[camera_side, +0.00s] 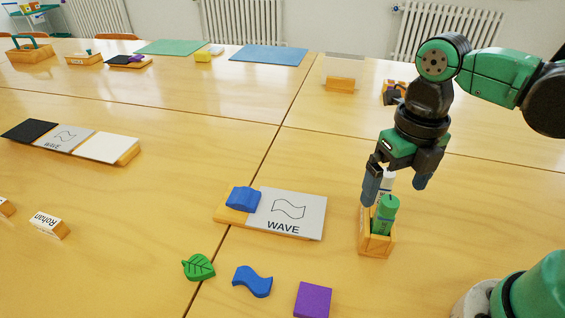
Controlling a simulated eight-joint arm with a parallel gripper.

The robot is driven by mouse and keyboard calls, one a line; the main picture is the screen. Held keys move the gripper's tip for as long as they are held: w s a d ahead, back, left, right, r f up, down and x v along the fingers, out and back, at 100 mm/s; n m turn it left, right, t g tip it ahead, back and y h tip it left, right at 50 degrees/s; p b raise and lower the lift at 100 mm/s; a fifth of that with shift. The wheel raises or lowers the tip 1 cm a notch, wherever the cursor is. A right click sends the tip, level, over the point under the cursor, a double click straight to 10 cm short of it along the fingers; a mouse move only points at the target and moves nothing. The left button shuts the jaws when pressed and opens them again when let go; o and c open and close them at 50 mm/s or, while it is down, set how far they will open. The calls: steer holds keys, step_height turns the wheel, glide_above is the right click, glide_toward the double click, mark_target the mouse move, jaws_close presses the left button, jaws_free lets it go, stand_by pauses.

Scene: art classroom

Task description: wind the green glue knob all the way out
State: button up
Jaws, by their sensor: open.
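A green glue stick (385,215) stands upright in a small wooden holder (376,246) on the table. Its cap end points up, and its lower part is hidden by the holder's wall, so I cannot make out the knob clearly. A white-topped stick (387,181) stands behind it in the same holder, partly hidden by a finger. My gripper (397,186) points down over the holder with its fingers apart. The left finger is beside the sticks and the right finger is off to their right. I cannot tell whether either finger touches them.
Left of the holder lies a wooden board (232,216) with a WAVE card (288,212) and a blue piece (243,199). The table right of the holder is clear.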

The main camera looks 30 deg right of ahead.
steer(key=shift+f, duration=1.15)
stand_by(0.4)
steer(key=c, duration=1.3)
steer(key=m, duration=0.6)
steer(key=shift+m, duration=0.3)
steer(key=m, duration=0.5)
steer(key=o, duration=1.3)
